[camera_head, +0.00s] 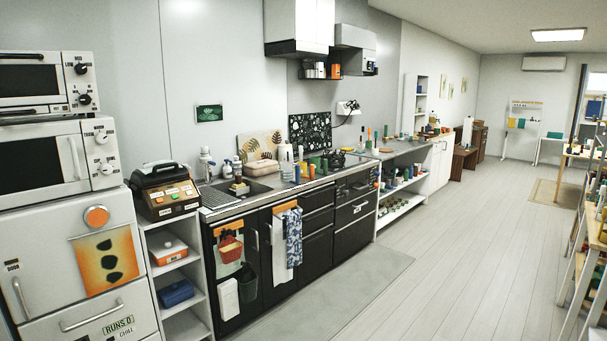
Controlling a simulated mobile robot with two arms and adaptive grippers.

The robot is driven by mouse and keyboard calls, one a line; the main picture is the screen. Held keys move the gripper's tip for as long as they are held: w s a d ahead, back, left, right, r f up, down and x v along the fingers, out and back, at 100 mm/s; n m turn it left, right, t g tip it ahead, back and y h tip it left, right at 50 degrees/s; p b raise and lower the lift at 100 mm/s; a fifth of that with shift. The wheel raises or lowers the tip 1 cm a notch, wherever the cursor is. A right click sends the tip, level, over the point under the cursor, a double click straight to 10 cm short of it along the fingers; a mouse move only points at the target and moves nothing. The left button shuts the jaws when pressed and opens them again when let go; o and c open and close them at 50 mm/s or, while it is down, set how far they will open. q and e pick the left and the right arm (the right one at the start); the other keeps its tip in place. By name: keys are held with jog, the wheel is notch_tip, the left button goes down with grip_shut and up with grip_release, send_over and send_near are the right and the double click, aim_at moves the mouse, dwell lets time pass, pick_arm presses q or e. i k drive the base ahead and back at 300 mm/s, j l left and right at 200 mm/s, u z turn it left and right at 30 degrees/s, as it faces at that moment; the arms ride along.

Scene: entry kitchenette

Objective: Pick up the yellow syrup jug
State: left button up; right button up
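I cannot make out a yellow syrup jug for certain at this distance. The long counter (222,211) along the left wall carries several small bottles and items, some too small to identify. Small coloured containers stand on the open shelf unit (402,200) farther along, too small to tell apart. Neither of my grippers is in the head view.
A fridge (75,265) with microwave ovens (40,155) above it stands at the near left. A brown appliance (165,190) sits on a white shelf unit (182,285). A grey mat (335,290) lies before the black cabinets. Wooden shelving (585,240) lines the right edge. The floor between is clear.

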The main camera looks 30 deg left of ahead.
aim_at(304, 165)
jog(key=i+j+u, duration=0.4)
jog(key=i, duration=0.7)
jog(key=i+j+u, duration=0.1)
jog(key=i+u, duration=0.35)
jog(key=i, duration=0.65)
